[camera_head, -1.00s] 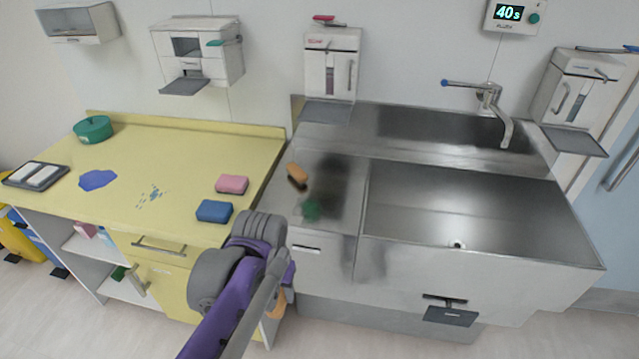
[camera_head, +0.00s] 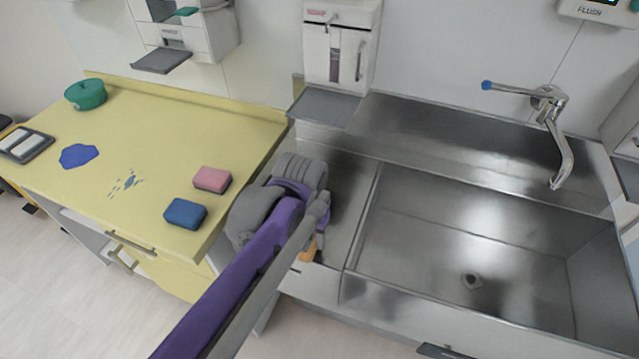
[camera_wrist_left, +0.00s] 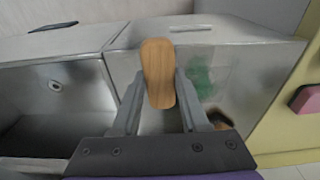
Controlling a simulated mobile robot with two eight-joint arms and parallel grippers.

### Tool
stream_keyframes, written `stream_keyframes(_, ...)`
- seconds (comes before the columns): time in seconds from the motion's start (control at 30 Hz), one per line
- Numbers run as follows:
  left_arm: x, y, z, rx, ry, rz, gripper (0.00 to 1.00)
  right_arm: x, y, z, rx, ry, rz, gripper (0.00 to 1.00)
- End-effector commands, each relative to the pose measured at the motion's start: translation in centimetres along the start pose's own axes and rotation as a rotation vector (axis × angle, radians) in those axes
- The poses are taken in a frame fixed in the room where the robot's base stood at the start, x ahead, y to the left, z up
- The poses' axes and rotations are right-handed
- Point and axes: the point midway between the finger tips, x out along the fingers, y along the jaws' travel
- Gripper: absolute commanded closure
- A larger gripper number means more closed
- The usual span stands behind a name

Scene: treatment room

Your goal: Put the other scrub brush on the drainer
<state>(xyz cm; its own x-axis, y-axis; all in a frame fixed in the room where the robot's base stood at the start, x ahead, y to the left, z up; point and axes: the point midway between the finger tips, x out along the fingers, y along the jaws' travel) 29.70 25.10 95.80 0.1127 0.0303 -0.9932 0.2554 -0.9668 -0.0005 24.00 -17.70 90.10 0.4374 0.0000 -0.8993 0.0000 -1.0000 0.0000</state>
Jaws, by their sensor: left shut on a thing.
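My left gripper (camera_wrist_left: 160,78) is shut on a scrub brush with a tan wooden back (camera_wrist_left: 158,68). A bit of the held brush also shows below my wrist in the head view (camera_head: 308,252). It is over the front of the steel drainer (camera_head: 347,190), left of the sink basin; I cannot tell whether it touches. A second scrub brush (camera_wrist_left: 220,119), brown with a dark underside, lies on the drainer, partly behind a finger in the left wrist view. My arm hides it in the head view. My right gripper is not in view.
A green patch (camera_wrist_left: 198,76) marks the drainer. The sink basin (camera_head: 450,240) is empty, with a tap (camera_head: 555,130) behind it. On the yellow counter (camera_head: 150,195) are a pink sponge (camera_head: 212,179), a blue sponge (camera_head: 185,213) and a green pot (camera_head: 86,95). A dispenser (camera_head: 340,45) overhangs the drainer's back.

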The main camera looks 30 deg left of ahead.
Motion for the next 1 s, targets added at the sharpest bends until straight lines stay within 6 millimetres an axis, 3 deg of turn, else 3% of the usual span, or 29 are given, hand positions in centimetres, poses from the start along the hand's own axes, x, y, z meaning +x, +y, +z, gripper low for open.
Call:
stream_keyframes(0.17,0.2,0.0,-2.1,0.0,0.0,0.0,1.0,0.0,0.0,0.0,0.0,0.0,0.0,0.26)
stream_keyframes(0.6,1.5,0.3,-12.3,0.0,0.0,0.0,1.0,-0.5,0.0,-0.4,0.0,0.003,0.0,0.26)
stream_keyframes(0.87,1.8,0.3,-14.6,0.0,0.0,0.0,1.0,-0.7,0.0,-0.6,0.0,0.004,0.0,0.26)
stream_keyframes(1.0,2.0,0.4,-17.0,0.0,0.0,0.0,1.0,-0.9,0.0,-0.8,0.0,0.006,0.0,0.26)
